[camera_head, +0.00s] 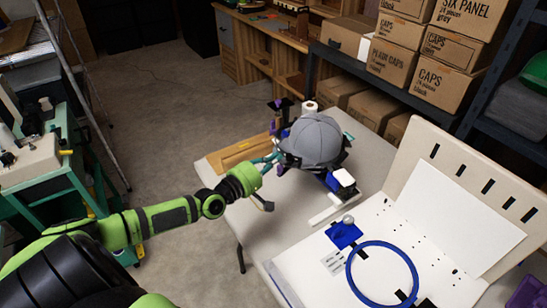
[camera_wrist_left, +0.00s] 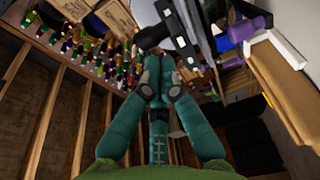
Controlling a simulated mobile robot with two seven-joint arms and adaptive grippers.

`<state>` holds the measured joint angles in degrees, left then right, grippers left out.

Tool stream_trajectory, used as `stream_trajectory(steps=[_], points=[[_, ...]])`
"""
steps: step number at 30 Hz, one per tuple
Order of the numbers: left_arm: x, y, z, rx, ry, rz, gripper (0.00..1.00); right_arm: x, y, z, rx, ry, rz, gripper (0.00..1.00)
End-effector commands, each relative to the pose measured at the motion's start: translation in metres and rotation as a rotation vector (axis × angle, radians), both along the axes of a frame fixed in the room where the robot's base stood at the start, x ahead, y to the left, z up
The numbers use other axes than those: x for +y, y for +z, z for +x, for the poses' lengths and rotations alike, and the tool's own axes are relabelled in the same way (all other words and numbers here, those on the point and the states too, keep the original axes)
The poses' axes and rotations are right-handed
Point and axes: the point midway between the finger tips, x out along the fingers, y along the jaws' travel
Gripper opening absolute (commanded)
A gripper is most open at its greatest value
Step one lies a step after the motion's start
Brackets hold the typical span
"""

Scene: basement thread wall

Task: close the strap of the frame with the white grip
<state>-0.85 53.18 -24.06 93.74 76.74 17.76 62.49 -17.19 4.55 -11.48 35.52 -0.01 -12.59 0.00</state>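A grey cap (camera_head: 315,140) sits on a dark and blue frame at the table's middle. A white grip (camera_head: 343,178) shows at the frame's front right, above a white bar. My left gripper (camera_head: 272,160) is at the left side of the capped frame, close to its dark lower edge and a purple part. In the left wrist view, its teal fingers (camera_wrist_left: 160,62) come together at the tips, just below a dark strap-like part (camera_wrist_left: 185,32). I see nothing clearly held between them. Whether the tips touch the frame, and the strap's latch, cannot be made out. My right gripper is not in view.
A wooden board (camera_head: 232,158) lies on the table (camera_head: 268,215) behind my gripper. A white spool (camera_head: 309,108) stands behind the cap. A blue hoop (camera_head: 383,243) lies on the white panel at front right. The table's front left is clear.

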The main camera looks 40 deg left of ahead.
Motion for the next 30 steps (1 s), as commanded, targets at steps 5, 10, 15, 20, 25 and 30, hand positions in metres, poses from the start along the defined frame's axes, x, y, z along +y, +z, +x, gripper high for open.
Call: stream_trajectory(steps=[5, 10, 15, 20, 25, 30], points=[[-0.001, -0.001, 0.001, 0.001, 0.0, 0.0, 0.0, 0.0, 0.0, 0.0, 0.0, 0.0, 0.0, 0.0], [-0.001, -0.001, 0.001, 0.0, 0.0, 0.0, 0.0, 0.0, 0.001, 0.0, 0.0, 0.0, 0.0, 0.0], [-0.005, 0.005, 0.003, -0.004, 0.026, -0.005, 0.0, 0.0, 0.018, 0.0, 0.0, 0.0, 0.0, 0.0], [-0.017, 0.009, 0.007, -0.006, 0.081, -0.008, 0.0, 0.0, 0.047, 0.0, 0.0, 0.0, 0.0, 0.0], [-0.032, 0.008, 0.013, -0.006, 0.146, -0.008, 0.0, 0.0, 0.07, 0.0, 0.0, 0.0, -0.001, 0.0], [-0.05, 0.005, 0.021, -0.002, 0.211, -0.008, 0.0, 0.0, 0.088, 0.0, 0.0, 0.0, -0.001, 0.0]])
